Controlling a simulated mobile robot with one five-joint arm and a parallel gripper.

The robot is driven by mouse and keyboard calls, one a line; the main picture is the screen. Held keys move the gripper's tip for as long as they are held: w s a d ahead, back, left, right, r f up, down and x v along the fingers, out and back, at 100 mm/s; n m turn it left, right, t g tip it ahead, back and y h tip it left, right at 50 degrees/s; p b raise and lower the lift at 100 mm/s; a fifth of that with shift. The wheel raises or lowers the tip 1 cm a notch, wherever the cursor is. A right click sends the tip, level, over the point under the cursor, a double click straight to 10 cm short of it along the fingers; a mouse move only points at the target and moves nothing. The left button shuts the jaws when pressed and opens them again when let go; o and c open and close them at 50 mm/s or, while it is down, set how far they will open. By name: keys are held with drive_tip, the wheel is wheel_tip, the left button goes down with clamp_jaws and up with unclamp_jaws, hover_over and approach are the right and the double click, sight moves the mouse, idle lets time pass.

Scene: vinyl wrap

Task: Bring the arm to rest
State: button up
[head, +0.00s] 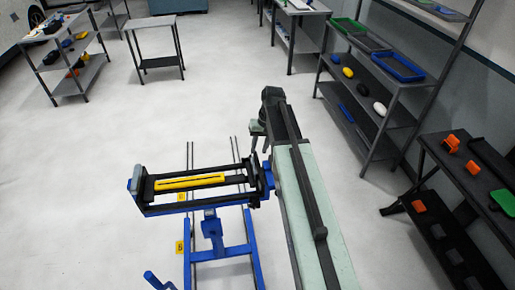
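My arm reaches up the picture from the bottom right of centre, a long pale green link with a dark bar along it. At its far end is a dark joint, and my gripper (256,150) appears to hang below it on the left. The gripper is small and partly hidden by the blue stand beside it, so I cannot tell whether its fingers are open or shut. I see nothing clearly held in it.
A blue stand (228,252) with a black frame and yellow strip (190,182) stands close left of my arm. Loaded shelves (398,120) line the right. A small table (152,24) and a shelf rack (78,77) stand far left. The left floor is clear.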

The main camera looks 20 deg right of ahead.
drive_tip(key=shift+r, duration=0.25)
drive_tip(key=s+a+f+n+h+b, duration=0.2)
drive_tip(key=s+a+f+b, duration=0.6)
drive_tip(key=s+a, duration=0.3)
drive_tip(key=shift+s+f, duration=0.3)
drive_tip(key=shift+s, duration=0.7)
